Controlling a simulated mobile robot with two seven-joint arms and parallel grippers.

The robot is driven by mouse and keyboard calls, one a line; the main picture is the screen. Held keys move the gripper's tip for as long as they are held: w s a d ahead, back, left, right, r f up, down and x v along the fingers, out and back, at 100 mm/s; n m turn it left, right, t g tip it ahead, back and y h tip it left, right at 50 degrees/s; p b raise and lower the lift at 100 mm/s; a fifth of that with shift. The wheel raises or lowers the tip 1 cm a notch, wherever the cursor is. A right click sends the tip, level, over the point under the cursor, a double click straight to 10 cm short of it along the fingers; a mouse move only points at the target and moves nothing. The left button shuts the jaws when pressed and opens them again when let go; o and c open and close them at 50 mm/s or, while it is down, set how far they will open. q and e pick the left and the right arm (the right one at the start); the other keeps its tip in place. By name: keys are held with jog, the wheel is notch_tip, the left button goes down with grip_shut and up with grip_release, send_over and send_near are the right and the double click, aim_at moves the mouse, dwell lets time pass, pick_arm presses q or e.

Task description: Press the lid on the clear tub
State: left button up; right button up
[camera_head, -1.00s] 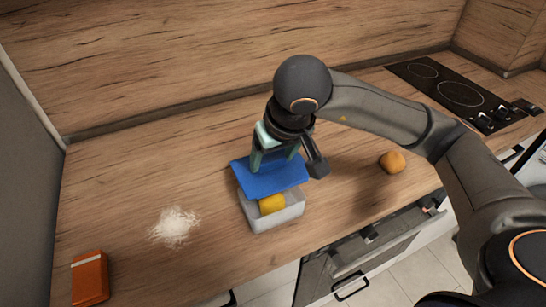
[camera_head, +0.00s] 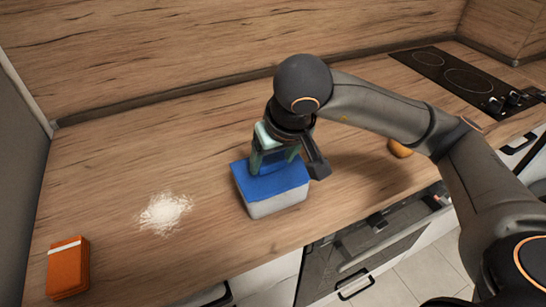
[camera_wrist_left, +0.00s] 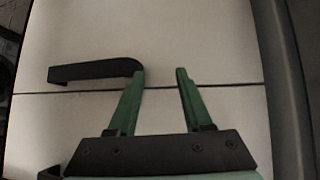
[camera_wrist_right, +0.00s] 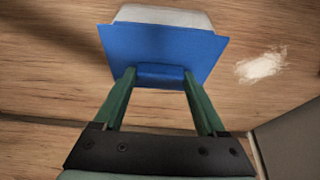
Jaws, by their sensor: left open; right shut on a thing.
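The clear tub (camera_head: 278,207) stands on the wooden counter and looks pale grey. The blue lid (camera_head: 270,180) lies over its top and covers the opening; whether it is pressed down all round I cannot tell. In the right wrist view the lid (camera_wrist_right: 160,48) hides most of the tub (camera_wrist_right: 163,16). My right gripper (camera_head: 274,168) is above the lid, shut on its raised blue handle (camera_wrist_right: 160,74). My left gripper (camera_wrist_left: 158,72) is open and empty in front of pale cabinet fronts; it is not in the head view.
White powder (camera_head: 165,212) is spilled left of the tub. An orange box (camera_head: 68,268) stands at the counter's left end. A round orange-brown item (camera_head: 400,148) is partly behind my right arm. A black hob (camera_head: 465,78) is at the right. A dark handle (camera_wrist_left: 95,72) is near my left gripper.

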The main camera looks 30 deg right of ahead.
dwell(0.5)
jog(key=shift+b, duration=0.3)
jog(key=shift+b, duration=0.35)
dwell(0.9)
jog(key=shift+f+b, duration=0.45)
jog(key=shift+b, duration=0.5)
dwell(0.9)
dwell(0.4)
jog(key=o, duration=1.3)
jog(key=shift+c, duration=0.2)
jog(key=shift+r, duration=0.1)
